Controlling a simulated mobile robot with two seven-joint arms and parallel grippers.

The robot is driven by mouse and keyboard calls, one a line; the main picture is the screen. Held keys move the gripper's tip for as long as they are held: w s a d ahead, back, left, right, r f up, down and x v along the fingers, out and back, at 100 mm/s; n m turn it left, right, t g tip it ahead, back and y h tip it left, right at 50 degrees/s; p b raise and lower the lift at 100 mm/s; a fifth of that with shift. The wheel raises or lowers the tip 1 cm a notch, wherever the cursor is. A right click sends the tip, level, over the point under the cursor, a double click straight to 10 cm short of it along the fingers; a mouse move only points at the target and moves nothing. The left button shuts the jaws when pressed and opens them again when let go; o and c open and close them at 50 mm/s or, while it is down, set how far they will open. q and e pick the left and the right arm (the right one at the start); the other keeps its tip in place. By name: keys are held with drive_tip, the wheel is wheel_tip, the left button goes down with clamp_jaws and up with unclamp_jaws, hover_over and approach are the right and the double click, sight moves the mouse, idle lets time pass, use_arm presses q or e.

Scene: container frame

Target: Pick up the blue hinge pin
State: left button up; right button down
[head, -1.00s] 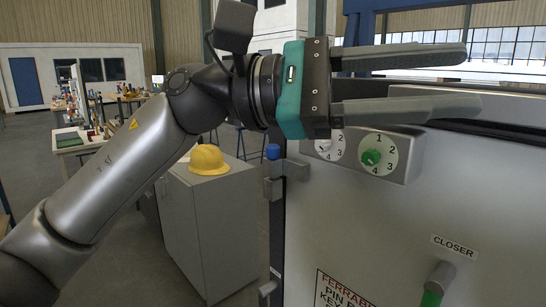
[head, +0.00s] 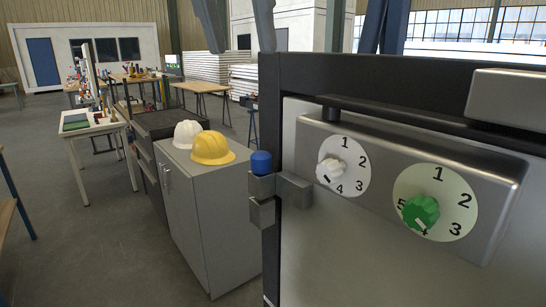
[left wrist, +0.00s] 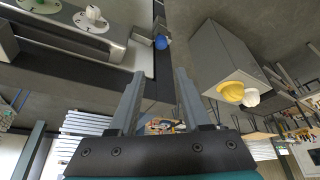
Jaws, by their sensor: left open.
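The blue hinge pin (head: 261,162) shows as a blue cap standing upright in the grey hinge bracket at the left edge of the metal door. Its lower part is hidden in the hinge. In the left wrist view the blue cap (left wrist: 162,42) lies beyond the fingertips, roughly in line with the gap between them. My left gripper (left wrist: 158,73) is open and empty, apart from the pin. In the head view only its fingers (head: 317,48) show, hanging from the top edge above the pin. My right gripper is not in view.
The hinge bracket (head: 295,190) juts out beside the pin. A panel with a white knob (head: 330,170) and a green knob (head: 420,212) is on the door to the right. A grey cabinet (head: 215,210) with yellow and white helmets stands to the left, with open floor before it.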

use_arm(q)
drive_tip(key=b, duration=0.2)
approach(261, 154)
drive_tip(key=x, duration=0.4)
drive_tip(key=shift+b, duration=0.3)
drive_tip(key=b+x, duration=0.1)
drive_tip(key=x, duration=0.3)
drive_tip(key=shift+w+f, duration=0.25)
drive_tip(key=shift+f, duration=0.1)
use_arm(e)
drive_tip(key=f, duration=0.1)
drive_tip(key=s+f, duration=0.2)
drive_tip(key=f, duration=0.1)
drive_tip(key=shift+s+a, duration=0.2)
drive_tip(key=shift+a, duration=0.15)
use_arm(q)
drive_tip(key=shift+c, duration=0.3)
clamp_jaws()
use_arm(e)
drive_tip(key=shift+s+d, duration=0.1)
